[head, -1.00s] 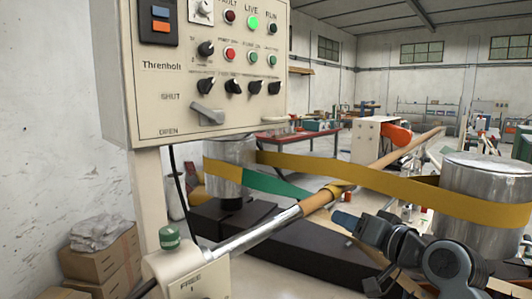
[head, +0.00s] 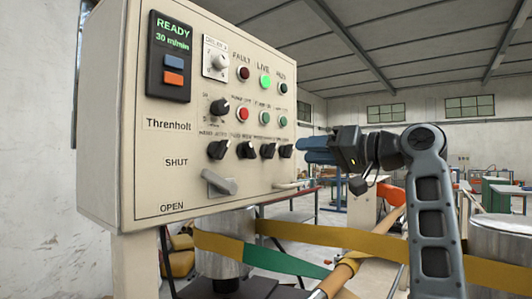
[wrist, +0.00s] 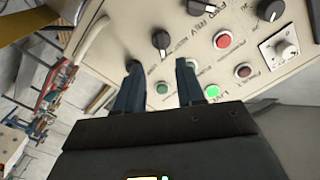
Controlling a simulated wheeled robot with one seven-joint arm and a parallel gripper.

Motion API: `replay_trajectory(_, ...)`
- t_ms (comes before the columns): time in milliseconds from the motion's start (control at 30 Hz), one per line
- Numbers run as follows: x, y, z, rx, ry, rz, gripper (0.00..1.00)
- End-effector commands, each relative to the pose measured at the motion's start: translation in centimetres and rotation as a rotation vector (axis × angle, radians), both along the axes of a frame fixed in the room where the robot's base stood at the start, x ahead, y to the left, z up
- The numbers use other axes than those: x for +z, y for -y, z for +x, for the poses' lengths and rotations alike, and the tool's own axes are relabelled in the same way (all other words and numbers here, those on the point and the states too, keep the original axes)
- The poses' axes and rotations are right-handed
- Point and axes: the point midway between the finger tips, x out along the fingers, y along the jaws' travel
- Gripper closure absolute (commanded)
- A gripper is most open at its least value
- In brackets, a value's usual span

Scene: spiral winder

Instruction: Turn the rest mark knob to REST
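A row of black knobs (head: 246,149) runs along the beige control panel (head: 190,195), under small labels. The labels are too small to read surely, so I cannot tell which is the rest mark knob. The rightmost knob (head: 286,151) is closest to my gripper (head: 302,150), which points left at the panel from its right side. In the wrist view my gripper (wrist: 157,64) is open, with nothing between its two blue fingers. A black knob (wrist: 161,40) shows beyond the gap. Another dark knob is partly hidden by the left fingertip.
A grey lever (head: 218,183) sits below the knobs, between SHUT and OPEN. Push buttons and a lit green LIVE lamp (head: 265,81) are above. A yellow band (head: 330,236) and a metal roll (head: 500,240) lie lower right.

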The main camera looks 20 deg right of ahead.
Motion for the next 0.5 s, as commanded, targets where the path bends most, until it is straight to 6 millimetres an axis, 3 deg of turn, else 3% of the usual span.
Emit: replay_trajectory(500,0.3,-3.8,5.1,0.004,-0.001,0.0,0.62)
